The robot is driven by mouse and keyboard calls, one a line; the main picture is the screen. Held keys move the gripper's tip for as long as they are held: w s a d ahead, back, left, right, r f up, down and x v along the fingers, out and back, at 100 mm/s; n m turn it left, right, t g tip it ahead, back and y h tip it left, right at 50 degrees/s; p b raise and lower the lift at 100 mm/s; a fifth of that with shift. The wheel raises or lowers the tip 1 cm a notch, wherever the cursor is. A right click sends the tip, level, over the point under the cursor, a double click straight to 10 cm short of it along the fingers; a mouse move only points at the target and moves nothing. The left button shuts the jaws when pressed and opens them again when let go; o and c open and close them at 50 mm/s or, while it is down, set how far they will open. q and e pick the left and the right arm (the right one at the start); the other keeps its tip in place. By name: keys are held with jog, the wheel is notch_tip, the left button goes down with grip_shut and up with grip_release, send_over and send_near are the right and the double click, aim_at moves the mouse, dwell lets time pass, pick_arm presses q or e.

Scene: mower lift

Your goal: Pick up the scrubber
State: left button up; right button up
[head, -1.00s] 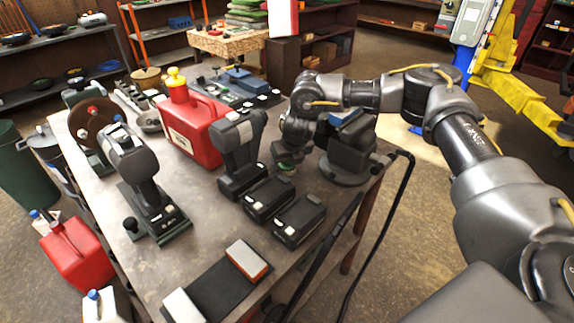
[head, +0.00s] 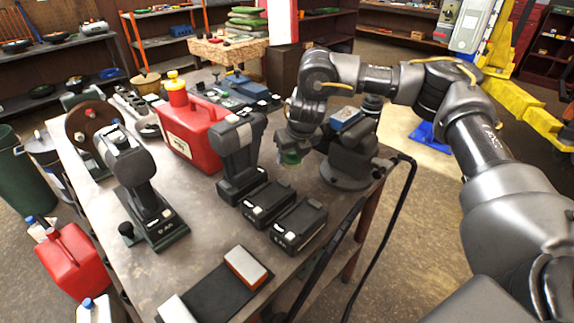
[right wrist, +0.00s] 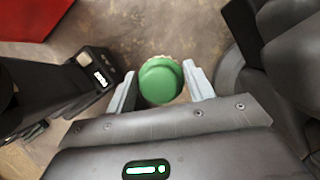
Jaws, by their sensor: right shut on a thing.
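The scrubber, a small round green thing with a pale bristly rim (right wrist: 160,80), sits between the two grey fingers of my right gripper (right wrist: 159,88) in the right wrist view. The fingers are shut on its sides. My left gripper is not in view.
A drill (head: 238,150) stands close to the left of my right gripper, and a vise (head: 352,155) close to its right. Two black batteries (head: 266,203) lie in front. A red can (head: 190,130) stands behind the drill. The metal bench (head: 205,245) has bare room near its front.

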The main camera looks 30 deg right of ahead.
jog(key=s+d+r, duration=0.2)
jog(key=s+r, duration=0.5)
jog(key=s, duration=0.4)
jog(key=shift+s+d+r+b, duration=0.2)
jog(key=shift+s+d+b, duration=0.15)
jog(key=shift+b, duration=0.1)
jog(key=o, duration=0.4)
jog(key=shift+a, duration=0.1)
jog(key=shift+c, duration=1.4)
